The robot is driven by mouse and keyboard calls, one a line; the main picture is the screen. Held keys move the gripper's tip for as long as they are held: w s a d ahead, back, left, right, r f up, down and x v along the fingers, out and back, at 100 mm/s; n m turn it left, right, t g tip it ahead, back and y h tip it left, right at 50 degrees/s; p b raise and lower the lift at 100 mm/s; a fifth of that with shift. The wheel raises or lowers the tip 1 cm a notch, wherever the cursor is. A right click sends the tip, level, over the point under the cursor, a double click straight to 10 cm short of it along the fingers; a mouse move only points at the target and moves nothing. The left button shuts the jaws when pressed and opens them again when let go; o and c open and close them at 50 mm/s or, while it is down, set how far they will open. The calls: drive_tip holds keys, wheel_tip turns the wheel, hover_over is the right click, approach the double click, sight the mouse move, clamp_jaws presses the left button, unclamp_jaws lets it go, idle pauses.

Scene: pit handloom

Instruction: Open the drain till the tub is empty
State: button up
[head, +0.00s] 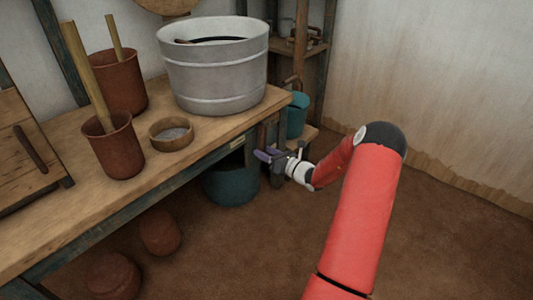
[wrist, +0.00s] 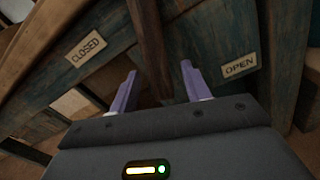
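The grey metal tub (head: 213,85) stands on the bench in the head view, with a dark surface visible inside its rim. In the wrist view, a CLOSED label (wrist: 86,47) is on the left and an OPEN label (wrist: 239,66) on the right of the bench's blue-green woodwork. A brown wooden lever (wrist: 148,40) comes down between the labels. My gripper (head: 268,154) is at the bench's front right corner, below the tub. In the wrist view its two purple fingers (wrist: 158,88) are apart, with the lever between them and gaps visible. Whether anything drains is hidden.
The wooden bench (head: 75,212) carries a bowl (head: 171,146) and two brown pots (head: 118,160) with sticks. A teal bucket (head: 231,185) stands beneath it. A shelf with another teal container (head: 296,118) is behind. The floor at right is clear.

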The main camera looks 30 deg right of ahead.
drive_tip(key=v, duration=0.7)
drive_tip(key=shift+s+d+p, duration=0.15)
drive_tip(key=shift+s+p, duration=0.25)
drive_tip(key=shift+p, duration=0.05)
drive_tip(key=s+a+r+n+g+y+p, duration=0.1)
drive_tip(key=s+a+r+n+g, duration=0.25)
drive_tip(key=a+r+n, duration=0.35)
drive_tip(key=s+a+r+n+g+y+p, duration=0.15)
drive_tip(key=a+r+n+g, duration=0.3)
drive_tip(key=a, duration=0.45)
drive_tip(key=s+a+r+n+g+y+p, duration=0.1)
drive_tip(key=s+a+r+n+g+p, duration=0.15)
drive_tip(key=a+r+n+g, duration=0.35)
drive_tip(key=s+a+r+n+t+h+p, duration=0.1)
drive_tip(key=s+a+r+n+h+p, duration=0.1)
drive_tip(key=s+r+n+h, duration=0.3)
drive_tip(key=s+a+r+n+t+h+p, duration=0.1)
drive_tip(key=s+r+n+h, duration=0.4)
drive_tip(key=s+n, duration=0.8)
drive_tip(key=shift+s+a+r+t+p, duration=0.4)
drive_tip(key=shift+s+a+r+p, duration=0.35)
drive_tip(key=shift+s+r, duration=1.1)
